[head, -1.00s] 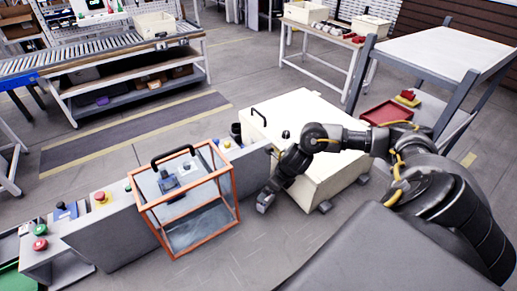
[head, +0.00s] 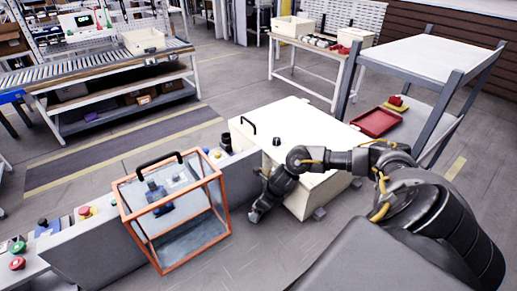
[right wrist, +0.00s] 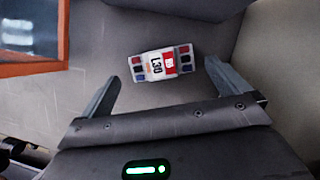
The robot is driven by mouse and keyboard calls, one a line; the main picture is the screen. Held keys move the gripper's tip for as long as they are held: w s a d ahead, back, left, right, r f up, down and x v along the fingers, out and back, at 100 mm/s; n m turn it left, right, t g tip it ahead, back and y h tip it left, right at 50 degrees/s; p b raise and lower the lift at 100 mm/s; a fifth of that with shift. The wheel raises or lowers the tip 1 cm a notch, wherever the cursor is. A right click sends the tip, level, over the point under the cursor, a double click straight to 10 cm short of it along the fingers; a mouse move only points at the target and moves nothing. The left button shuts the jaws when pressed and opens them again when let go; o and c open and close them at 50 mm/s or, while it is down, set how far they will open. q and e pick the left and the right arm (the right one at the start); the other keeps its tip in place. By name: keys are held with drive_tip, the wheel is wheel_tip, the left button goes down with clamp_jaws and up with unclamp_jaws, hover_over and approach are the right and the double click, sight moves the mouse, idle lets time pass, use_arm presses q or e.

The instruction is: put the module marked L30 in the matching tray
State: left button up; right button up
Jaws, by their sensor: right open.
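The module marked L30 (right wrist: 162,64) lies on a grey surface in the right wrist view. It is a small white block with a red patch and dark blue and red ends. My right gripper (right wrist: 165,90) is open, with one finger on either side and the module ahead, roughly between the fingertips; I see no clear contact. In the head view this gripper (head: 258,212) points down between the orange-framed case and the white cabinet, and I cannot make out the module there. A red tray (head: 377,122) sits on the cart's lower shelf; its marking is not readable. My left gripper is not in view.
The clear, orange-framed case (head: 143,246) with a black handle stands left of my right gripper. The white cabinet (head: 300,130) is close behind and right. A grey bench with buttons (head: 95,240) runs at the left. The cart (head: 420,55) stands at the right.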

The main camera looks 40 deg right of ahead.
drive_tip(key=shift+w+p+x, duration=0.25)
drive_tip(key=shift+p+x, duration=0.25)
drive_tip(key=shift+x, duration=1.45)
drive_tip(key=shift+d, duration=0.1)
drive_tip(key=shift+c, duration=0.3)
drive_tip(key=shift+r, duration=0.1)
drive_tip(key=c, duration=1.1)
drive_tip(key=shift+r, duration=0.1)
